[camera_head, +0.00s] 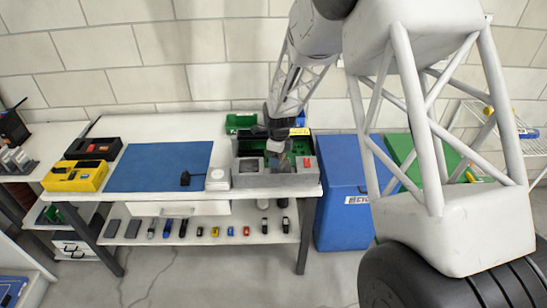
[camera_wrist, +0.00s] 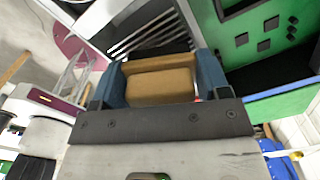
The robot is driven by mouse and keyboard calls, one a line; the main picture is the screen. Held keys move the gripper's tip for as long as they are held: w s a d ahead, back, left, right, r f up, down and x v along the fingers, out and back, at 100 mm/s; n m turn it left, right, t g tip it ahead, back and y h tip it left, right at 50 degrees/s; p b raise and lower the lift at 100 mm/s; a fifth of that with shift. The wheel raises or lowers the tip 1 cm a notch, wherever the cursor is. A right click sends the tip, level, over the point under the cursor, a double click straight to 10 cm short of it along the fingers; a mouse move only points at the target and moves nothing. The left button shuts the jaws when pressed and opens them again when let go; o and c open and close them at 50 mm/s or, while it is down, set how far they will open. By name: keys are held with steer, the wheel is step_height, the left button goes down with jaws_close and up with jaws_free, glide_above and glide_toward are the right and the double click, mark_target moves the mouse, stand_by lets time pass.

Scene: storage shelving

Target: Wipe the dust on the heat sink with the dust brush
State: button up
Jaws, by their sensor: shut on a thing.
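My gripper (camera_head: 277,148) is over the open grey case on the right of the workbench. In the wrist view, the two blue fingers of my gripper (camera_wrist: 160,80) are shut on a tan block-like body, which I take to be the dust brush (camera_wrist: 160,86). Its bristle end is not clearly visible. Beyond it are dark and light parallel fins, apparently the heat sink (camera_wrist: 150,32). The brush overlaps the fins in the picture; I cannot tell whether they touch. Dust cannot be made out.
The grey case (camera_head: 248,180) has a green board (camera_wrist: 240,35) beside the fins. A blue mat (camera_head: 150,168), a small black item (camera_head: 185,178), a yellow bin (camera_head: 75,177) and a black bin (camera_head: 94,148) lie left. A blue container (camera_head: 343,215) stands right of the bench.

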mark_target(289, 165)
steer(key=shift+d+f, duration=0.25)
steer(key=shift+d, duration=1.7)
steer(key=shift+s+d, duration=0.1)
steer(key=shift+s, duration=0.45)
steer(key=shift+a+r, duration=0.1)
steer(key=shift+a, duration=3.4)
steer(key=shift+d, duration=1.9)
steer(key=shift+d+f, duration=0.2)
steer(key=shift+d, duration=0.2)
steer(key=shift+d+r, duration=0.1)
steer(key=shift+d, duration=1)
step_height(289, 165, up, 8)
steer(key=shift+r, duration=0.2)
